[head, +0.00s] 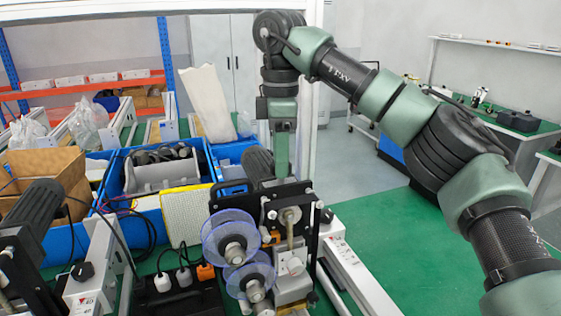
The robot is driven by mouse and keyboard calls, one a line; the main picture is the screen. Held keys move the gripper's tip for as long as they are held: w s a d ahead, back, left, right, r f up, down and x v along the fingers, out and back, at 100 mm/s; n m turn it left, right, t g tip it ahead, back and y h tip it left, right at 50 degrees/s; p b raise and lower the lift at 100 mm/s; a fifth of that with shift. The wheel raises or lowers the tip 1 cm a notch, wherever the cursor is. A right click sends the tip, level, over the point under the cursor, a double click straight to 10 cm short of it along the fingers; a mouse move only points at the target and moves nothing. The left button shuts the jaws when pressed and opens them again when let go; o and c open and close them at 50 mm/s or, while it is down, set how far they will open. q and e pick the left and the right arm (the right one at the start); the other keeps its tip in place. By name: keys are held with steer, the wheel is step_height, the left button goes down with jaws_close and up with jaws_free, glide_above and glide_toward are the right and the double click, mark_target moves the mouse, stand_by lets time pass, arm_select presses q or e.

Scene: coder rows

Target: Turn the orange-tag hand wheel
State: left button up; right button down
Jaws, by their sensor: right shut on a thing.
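My right arm reaches in from the right, and its last green link points straight down behind the top of the middle coder (300,262). My right gripper (281,183) is low at the coder's upper edge. It is shut on what seems to be the orange-tag hand wheel; the coder's dark plate and parts hide the fingertips and most of the grip. A small orange patch (271,237) shows beside the coder's metal rollers; I cannot tell if it is the tag. Two clear blue reels (229,238) are on the coder's front. My left gripper is not in view.
Another coder with a dark motor (41,204) stands at the left. Blue bins (150,203) and a cardboard box (45,172) lie behind.

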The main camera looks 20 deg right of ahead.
steer(key=shift+m+b, duration=0.45)
steer(key=shift+m, duration=1.15)
steer(key=c, duration=0.9)
jaws_free()
steer(key=shift+o, duration=0.2)
steer(key=shift+r, duration=0.1)
step_height(320, 180, up, 8)
steer(key=shift+f+p, duration=0.2)
steer(key=shift+p, duration=0.75)
